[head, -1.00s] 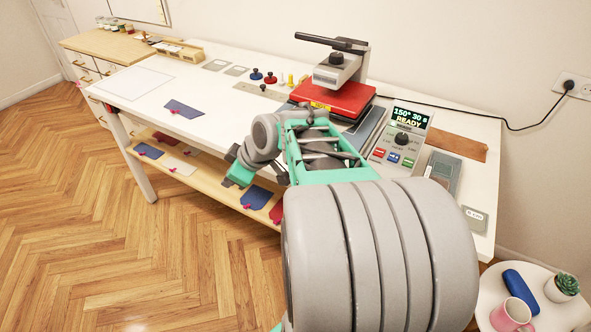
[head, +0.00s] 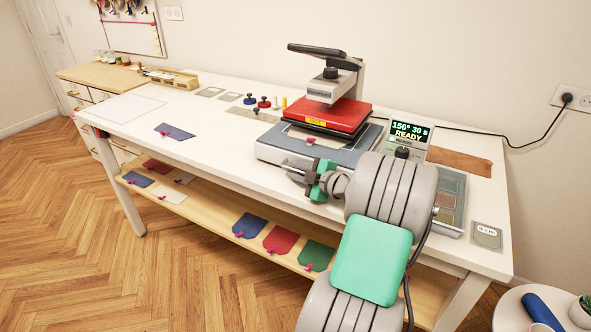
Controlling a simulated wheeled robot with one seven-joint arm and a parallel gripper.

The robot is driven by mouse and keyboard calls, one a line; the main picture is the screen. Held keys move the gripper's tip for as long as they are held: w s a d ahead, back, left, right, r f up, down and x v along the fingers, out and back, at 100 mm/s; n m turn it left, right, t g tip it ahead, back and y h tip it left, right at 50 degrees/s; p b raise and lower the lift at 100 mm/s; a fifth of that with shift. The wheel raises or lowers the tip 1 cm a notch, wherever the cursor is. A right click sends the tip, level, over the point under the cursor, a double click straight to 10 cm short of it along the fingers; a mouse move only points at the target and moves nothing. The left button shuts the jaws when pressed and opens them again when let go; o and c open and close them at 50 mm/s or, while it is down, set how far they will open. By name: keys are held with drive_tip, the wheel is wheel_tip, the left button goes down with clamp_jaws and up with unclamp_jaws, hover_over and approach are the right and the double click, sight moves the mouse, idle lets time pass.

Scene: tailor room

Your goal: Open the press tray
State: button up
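The heat press (head: 335,112) stands on the white table, with a red upper plate, a yellow label and a black lever raised at the top. Its grey press tray (head: 274,152) lies low beneath the red plate. A pale piece (head: 297,136) with a small pink tab shows on it, partly hidden under the plate. My gripper (head: 292,169) is at the front edge of the tray, over the table's front side. My arm hides the tray's front right part. The fingers are small and overlap the tray edge, so I cannot tell their gap or contact.
A blue cloth piece (head: 175,131) lies on the open left tabletop. The lower shelf (head: 199,205) holds coloured cloth pieces. A round side table stands at bottom right.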

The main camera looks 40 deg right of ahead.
drive_tip(key=shift+w, duration=0.1)
drive_tip(key=shift+c, duration=0.2)
clamp_jaws()
idle(1.2)
